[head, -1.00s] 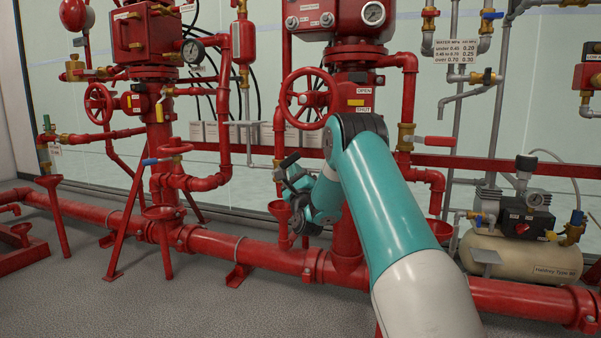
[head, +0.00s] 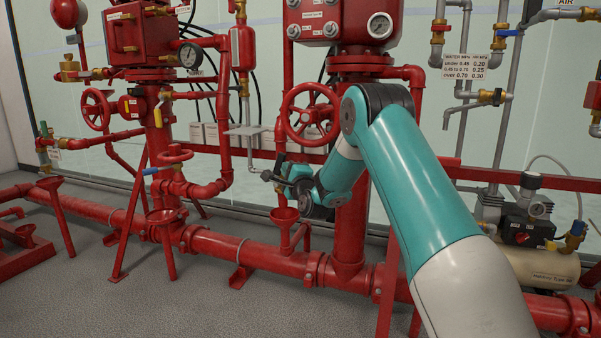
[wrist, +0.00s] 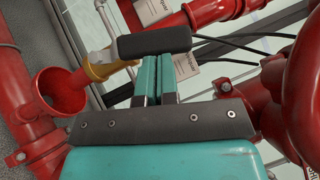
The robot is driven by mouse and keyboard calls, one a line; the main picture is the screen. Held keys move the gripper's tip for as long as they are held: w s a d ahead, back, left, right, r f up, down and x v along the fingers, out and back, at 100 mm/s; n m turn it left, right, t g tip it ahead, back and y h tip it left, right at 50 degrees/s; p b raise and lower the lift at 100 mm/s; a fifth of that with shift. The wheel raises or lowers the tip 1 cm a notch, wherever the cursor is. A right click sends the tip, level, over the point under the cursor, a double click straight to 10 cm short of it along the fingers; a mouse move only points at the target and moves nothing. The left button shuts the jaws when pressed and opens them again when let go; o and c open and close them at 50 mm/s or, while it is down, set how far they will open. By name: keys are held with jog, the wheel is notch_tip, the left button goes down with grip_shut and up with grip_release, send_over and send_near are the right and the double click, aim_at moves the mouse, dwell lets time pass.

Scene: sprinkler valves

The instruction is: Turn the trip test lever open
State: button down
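The trip test lever has a dark grey grip (wrist: 155,41) that crosses the top of the wrist view, level in the picture. Its left end joins a brass valve (wrist: 103,68). In the head view a small dark bar (head: 269,176), probably this grip, shows at the left of my gripper (head: 284,174). In the wrist view my gripper (wrist: 158,62) has its two teal fingers side by side with only a thin line between them. The grip lies across their tips and hides the ends. I cannot tell whether they touch it. Nothing shows between the fingers.
A red drain funnel (wrist: 62,92) opens left of the brass valve. It also stands below my gripper in the head view (head: 285,216). A red handwheel (head: 312,112) is close above my wrist. A thick red pipe (head: 225,246) runs along the floor.

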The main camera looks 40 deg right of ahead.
aim_at(278, 161)
jog(key=r+n+p, duration=0.1)
jog(key=p, duration=0.1)
jog(key=w+r+g+y+p, duration=0.1)
jog(key=p, duration=0.2)
jog(key=shift+w+a+n, duration=0.15)
jog(key=shift+a+n, duration=0.25)
jog(key=p, duration=0.1)
jog(key=w+n+g+p, duration=0.1)
jog(key=p, duration=0.1)
jog(key=shift+a, duration=0.25)
jog(key=shift+f+p, duration=0.1)
jog(key=shift+p, duration=0.25)
